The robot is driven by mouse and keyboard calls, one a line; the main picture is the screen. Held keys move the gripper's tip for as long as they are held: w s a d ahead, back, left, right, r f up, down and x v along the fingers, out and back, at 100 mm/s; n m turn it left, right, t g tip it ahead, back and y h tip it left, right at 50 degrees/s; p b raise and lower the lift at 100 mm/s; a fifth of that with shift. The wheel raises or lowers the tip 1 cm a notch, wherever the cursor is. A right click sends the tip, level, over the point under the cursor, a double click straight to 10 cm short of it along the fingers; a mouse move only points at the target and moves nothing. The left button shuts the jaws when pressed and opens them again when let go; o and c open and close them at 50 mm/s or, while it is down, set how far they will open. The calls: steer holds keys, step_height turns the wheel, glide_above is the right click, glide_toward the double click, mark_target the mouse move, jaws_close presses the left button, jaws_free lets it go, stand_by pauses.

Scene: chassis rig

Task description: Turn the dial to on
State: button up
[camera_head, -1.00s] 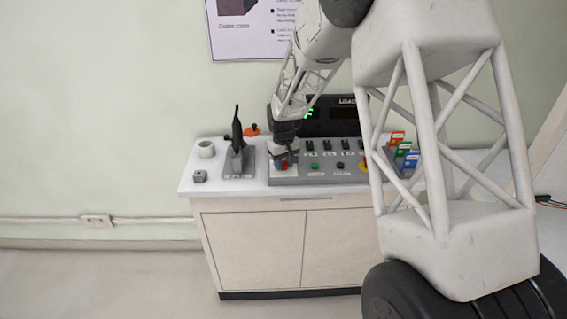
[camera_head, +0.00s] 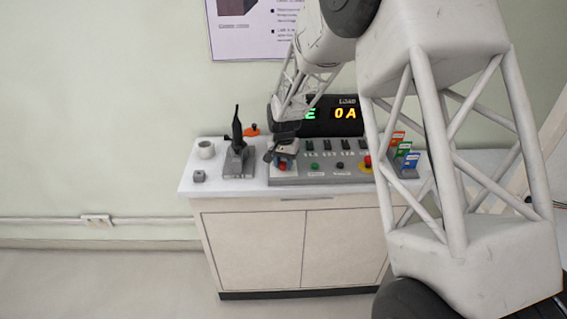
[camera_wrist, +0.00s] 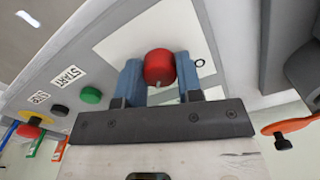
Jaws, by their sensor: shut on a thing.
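The red dial (camera_wrist: 159,66) sits on a white plate on the grey panel in the wrist view. My gripper (camera_wrist: 159,76) has its two blue fingers on either side of the dial and is shut on it. A small ring mark shows on the plate to the right of the dial. In the head view, my gripper (camera_head: 284,157) is at the left end of the panel, and a bit of the red dial (camera_head: 282,167) shows below it.
A green button (camera_wrist: 91,95) lies near the START label. A red and yellow stop button (camera_head: 367,162) is further right on the panel. A black-handled device (camera_head: 238,158), a white cup (camera_head: 206,149) and an orange item (camera_head: 251,130) stand left. Coloured cards (camera_head: 404,150) stand right.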

mark_target(284, 163)
steer(key=shift+m, duration=0.3)
steer(key=o, duration=0.9)
steer(key=shift+r, duration=0.1)
steer(key=shift+r, duration=3.85)
